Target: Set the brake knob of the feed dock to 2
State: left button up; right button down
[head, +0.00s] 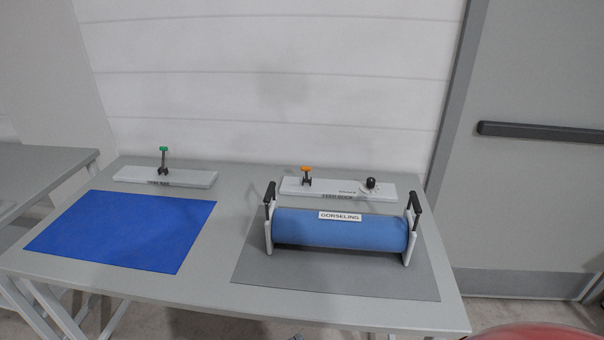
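The feed dock (333,189) is a white bar at the back right of the table, with a label on its front that seems to read "FEED DOCK". The brake knob (371,183) is a small black knob near the right end of the dock, on a pale dial. The dial marks are too small to read, so its setting cannot be told. An orange-topped clamp (306,174) stands near the dock's left end. Neither of my grippers is in view.
In front of the dock, a blue roll (340,231) labelled "GORSELING" sits between black-handled end plates on a grey mat (330,283). A white bar (180,177) with a green-topped clamp (163,158) and a blue sheet (125,230) lie left. The table's middle is clear.

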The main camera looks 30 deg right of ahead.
aim_at(371, 181)
jog(key=z, duration=1.4)
